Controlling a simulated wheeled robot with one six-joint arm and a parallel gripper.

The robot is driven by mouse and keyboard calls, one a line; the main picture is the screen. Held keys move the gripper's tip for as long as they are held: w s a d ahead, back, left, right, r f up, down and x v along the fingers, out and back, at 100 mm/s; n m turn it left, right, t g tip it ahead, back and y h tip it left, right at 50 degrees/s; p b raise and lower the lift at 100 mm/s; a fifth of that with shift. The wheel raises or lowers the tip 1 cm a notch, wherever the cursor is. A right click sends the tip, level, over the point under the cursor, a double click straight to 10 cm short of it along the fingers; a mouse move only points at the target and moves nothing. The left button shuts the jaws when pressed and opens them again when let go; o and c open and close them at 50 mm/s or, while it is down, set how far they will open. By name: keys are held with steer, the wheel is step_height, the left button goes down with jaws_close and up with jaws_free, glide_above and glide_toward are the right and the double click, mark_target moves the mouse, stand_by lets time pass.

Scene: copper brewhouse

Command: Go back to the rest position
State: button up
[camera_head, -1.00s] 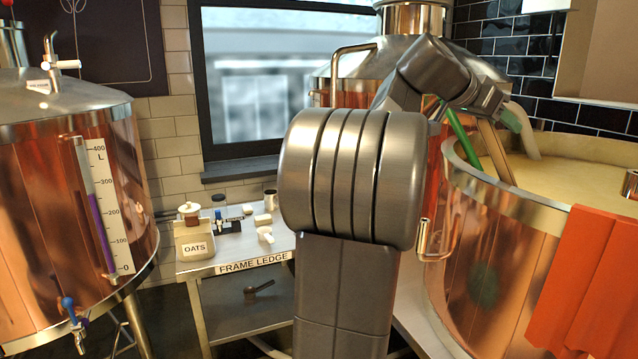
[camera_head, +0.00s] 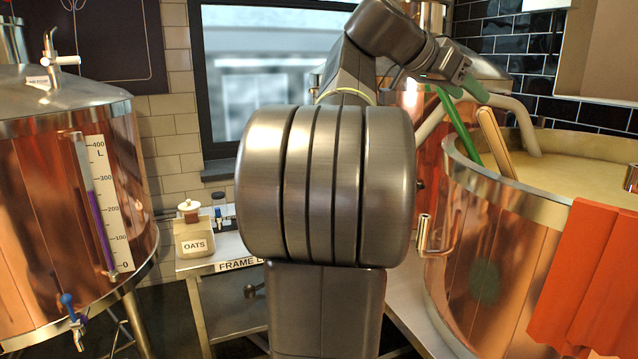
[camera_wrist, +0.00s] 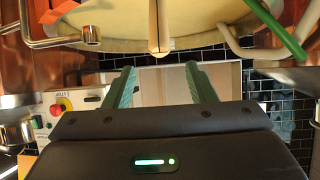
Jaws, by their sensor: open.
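My gripper (camera_head: 478,90) is raised above the left rim of the big open copper vessel (camera_head: 505,260), which holds a pale mash. In the wrist view my gripper (camera_wrist: 163,85) shows two green fingers standing well apart, with nothing between them. A wooden paddle handle (camera_head: 496,143) leans up out of the vessel. It also shows at the top of the wrist view (camera_wrist: 159,25), apart from the fingertips. A green pole (camera_head: 459,125) stands left of the paddle, and its upper end passes close to my gripper in the head view.
A second copper tank (camera_head: 60,200) with a level gauge (camera_head: 107,205) stands left. Between the vessels, a metal table (camera_head: 207,264) bears an oats container (camera_head: 194,240) and small items, partly hidden by my arm. An orange cover (camera_head: 585,280) hangs over the vessel's right front.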

mark_target(496, 117)
steer(key=x, duration=1)
steer(key=shift+d+f, duration=0.15)
steer(key=shift+d, duration=0.15)
step_height(496, 117, up, 3)
steer(key=p, duration=0.3)
steer(key=shift+w+d+f, duration=0.1)
steer(key=shift+d, duration=0.1)
steer(key=d, duration=0.1)
steer(key=w+d+p, duration=0.1)
steer(key=d, duration=0.1)
steer(key=shift+d+f+p, duration=0.1)
steer(key=shift+d+p, duration=0.05)
steer(key=shift+p, duration=0.15)
steer(key=w, duration=0.2)
steer(key=w+p, duration=0.1)
steer(key=shift+w+a+f, duration=0.15)
steer(key=shift+a+f, duration=0.1)
steer(key=shift+a, duration=0.15)
steer(key=shift+r, duration=0.1)
